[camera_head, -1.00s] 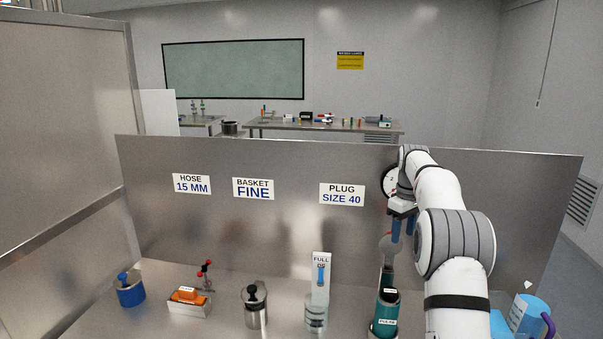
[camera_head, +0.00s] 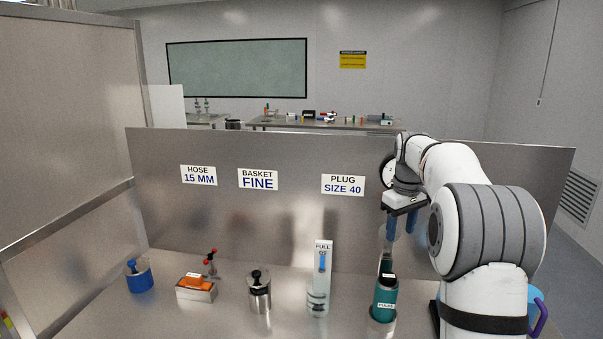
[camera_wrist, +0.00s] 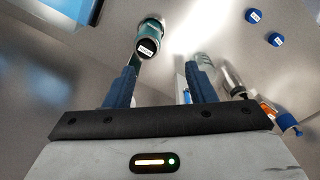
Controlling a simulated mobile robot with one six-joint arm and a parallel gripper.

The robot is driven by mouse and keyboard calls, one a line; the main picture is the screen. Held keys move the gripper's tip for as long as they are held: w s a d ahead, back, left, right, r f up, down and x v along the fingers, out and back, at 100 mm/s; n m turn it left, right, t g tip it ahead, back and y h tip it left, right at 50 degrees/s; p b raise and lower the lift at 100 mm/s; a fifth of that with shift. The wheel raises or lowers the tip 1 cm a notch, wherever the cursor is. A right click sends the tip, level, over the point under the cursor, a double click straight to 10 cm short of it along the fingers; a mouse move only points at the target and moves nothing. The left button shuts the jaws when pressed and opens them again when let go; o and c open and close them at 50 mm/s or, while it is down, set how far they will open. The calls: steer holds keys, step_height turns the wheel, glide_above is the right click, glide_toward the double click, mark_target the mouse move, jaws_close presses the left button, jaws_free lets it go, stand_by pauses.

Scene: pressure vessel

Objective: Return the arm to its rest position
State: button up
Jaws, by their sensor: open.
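My gripper (camera_head: 402,228) is at the right of the head view, raised above the bench near the steel back panel. Its two blue fingers are apart, with nothing seen between them, and they also show in the wrist view (camera_wrist: 160,85). Below it a teal canister (camera_head: 384,298) stands on the bench; it also shows beyond the fingers in the wrist view (camera_wrist: 149,38). My white arm comes in from the right and hides part of the bench there.
The back panel (camera_head: 290,225) carries hose, basket and plug labels. Along the bench stand a blue pot (camera_head: 140,277), an orange item in a tray (camera_head: 196,292), a steel vessel (camera_head: 259,295) and a clear cylinder with a gauge card (camera_head: 320,270). A blue container (camera_head: 538,298) is partly behind my arm.

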steer(key=s+a+r+m+b, duration=0.1)
steer(key=s+a, duration=0.3)
steer(key=s, duration=0.6)
steer(key=s+a+f+m+t+b, duration=0.1)
steer(key=s+f, duration=0.4)
steer(key=s, duration=0.7)
steer(key=s+a+f+m+t+b, duration=0.1)
steer(key=s+f, duration=0.5)
steer(key=s, duration=0.7)
steer(key=a+m+b, duration=0.1)
steer(key=a+m, duration=0.1)
steer(key=a, duration=0.1)
steer(key=shift+a+f+t, duration=0.15)
steer(key=shift+a+t, duration=0.15)
steer(key=shift+a, duration=0.05)
steer(key=shift+s, duration=0.1)
steer(key=c, duration=0.3)
steer(key=shift+d, duration=0.1)
